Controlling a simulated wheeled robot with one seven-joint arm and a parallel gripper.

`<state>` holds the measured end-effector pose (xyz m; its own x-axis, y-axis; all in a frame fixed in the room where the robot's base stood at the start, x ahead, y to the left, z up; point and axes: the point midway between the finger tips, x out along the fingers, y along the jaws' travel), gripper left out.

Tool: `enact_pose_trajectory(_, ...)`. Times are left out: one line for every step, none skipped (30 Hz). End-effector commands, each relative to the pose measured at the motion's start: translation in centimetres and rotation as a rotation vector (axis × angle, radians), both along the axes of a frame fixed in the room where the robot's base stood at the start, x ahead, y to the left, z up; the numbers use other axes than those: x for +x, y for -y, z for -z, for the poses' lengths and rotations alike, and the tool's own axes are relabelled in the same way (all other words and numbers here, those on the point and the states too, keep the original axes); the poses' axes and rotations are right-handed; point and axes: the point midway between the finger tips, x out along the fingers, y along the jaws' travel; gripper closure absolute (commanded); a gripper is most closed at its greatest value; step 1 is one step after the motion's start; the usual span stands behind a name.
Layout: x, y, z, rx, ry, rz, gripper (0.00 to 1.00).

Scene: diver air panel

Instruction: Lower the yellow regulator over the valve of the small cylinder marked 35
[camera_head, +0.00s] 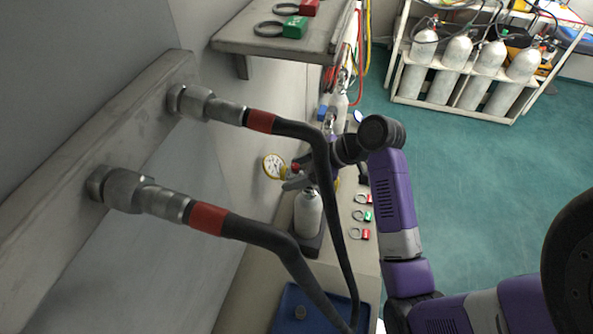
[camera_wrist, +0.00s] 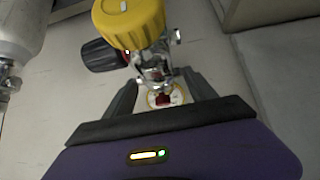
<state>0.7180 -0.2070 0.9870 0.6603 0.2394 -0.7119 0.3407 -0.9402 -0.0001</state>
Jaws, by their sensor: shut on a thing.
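My gripper (camera_head: 297,178) is shut on the yellow regulator (camera_wrist: 132,22). In the wrist view its yellow cap, dark knob (camera_wrist: 100,55) and chrome body show beyond the fingers (camera_wrist: 160,92). A small grey-white cylinder (camera_head: 308,214) stands upright in a dark base (camera_head: 309,243) just below my gripper. No 35 mark is readable. Another cylinder shows at the wrist view's left edge (camera_wrist: 20,30).
A yellow-rimmed gauge (camera_head: 273,166) is left of the gripper. Two dark hoses (camera_head: 322,180) with red bands cross in front. Red and green tags (camera_head: 361,216) lie on the bench. A shelf (camera_head: 280,45) juts out above; a cylinder rack (camera_head: 452,103) stands far right.

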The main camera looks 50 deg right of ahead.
Motion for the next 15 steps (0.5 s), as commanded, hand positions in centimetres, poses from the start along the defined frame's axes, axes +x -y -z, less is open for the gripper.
enact_pose_trajectory(0.04,0.02,0.0,-0.001,0.002,0.0,1.0)
enact_pose_trajectory(0.05,0.03,0.04,-0.001,0.002,0.0,1.0)
enact_pose_trajectory(0.05,0.03,0.09,-0.001,0.002,0.0,1.0)
enact_pose_trajectory(0.04,0.03,0.13,-0.001,0.002,0.0,1.0)
enact_pose_trajectory(0.04,0.03,0.17,-0.001,0.002,0.0,1.0)
enact_pose_trajectory(0.03,0.03,0.22,-0.001,0.002,0.0,1.0)
enact_pose_trajectory(0.04,0.03,0.25,-0.001,0.002,0.0,1.0)
enact_pose_trajectory(0.04,0.03,0.3,-0.001,0.002,0.0,1.0)
enact_pose_trajectory(0.04,0.03,0.35,-0.001,0.002,0.0,1.0)
enact_pose_trajectory(0.03,0.03,0.39,-0.001,0.002,0.0,1.0)
enact_pose_trajectory(0.04,0.03,0.42,-0.001,0.002,0.0,1.0)
enact_pose_trajectory(0.03,0.02,0.48,-0.001,0.002,0.0,1.0)
enact_pose_trajectory(0.03,0.02,0.51,-0.001,0.002,0.0,1.0)
enact_pose_trajectory(0.03,0.02,0.55,-0.001,0.002,0.0,1.0)
enact_pose_trajectory(0.03,0.02,0.57,-0.001,0.002,0.0,0.33)
